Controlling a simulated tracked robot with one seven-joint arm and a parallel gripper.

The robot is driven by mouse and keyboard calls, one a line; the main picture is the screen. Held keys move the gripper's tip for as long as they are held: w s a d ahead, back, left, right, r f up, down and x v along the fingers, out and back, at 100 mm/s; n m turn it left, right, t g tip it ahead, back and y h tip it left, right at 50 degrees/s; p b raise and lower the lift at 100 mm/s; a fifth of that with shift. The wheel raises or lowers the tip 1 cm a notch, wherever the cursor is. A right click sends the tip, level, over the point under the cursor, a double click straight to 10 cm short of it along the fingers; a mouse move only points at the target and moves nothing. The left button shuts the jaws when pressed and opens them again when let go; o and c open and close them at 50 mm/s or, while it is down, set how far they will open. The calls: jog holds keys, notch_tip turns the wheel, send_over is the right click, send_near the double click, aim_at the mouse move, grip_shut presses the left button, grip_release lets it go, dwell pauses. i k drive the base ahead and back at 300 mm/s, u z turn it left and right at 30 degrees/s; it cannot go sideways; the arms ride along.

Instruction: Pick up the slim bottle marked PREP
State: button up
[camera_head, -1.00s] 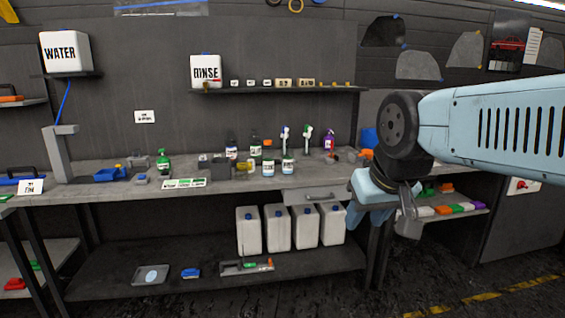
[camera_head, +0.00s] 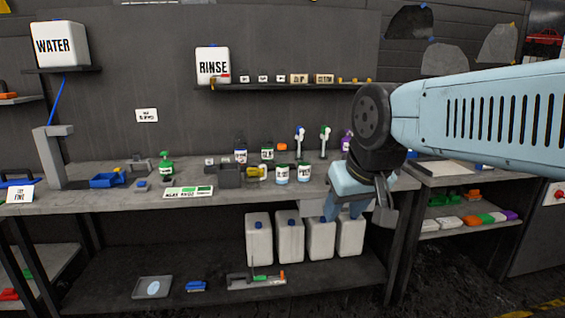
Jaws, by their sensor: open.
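Several small bottles with pale labels stand at the middle right of the bench (camera_head: 120,207). At the back are a slim dark bottle (camera_head: 240,152) and a green-labelled bottle (camera_head: 267,153). In front stand two short white-labelled bottles, one left (camera_head: 282,175) and one right (camera_head: 304,172). Their labels are too small to read, so I cannot tell which is marked PREP. My gripper (camera_head: 346,212) is open and empty, pointing down in front of the bench's right part. It is right of these bottles and touches none of them.
Two spray heads (camera_head: 312,143) rise behind the bottles. A dark box (camera_head: 229,176) sits left of them. The bench's front strip is mostly clear.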

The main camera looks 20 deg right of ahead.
aim_at(305, 159)
jog(key=z, duration=0.05)
jog(key=i, duration=1.1)
jog(key=z, duration=0.7)
jog(key=i, duration=0.85)
jog(key=z, duration=0.4)
jog(key=k, duration=0.8)
jog(key=z, duration=0.25)
jog(key=i, duration=0.8)
jog(key=u, duration=0.15)
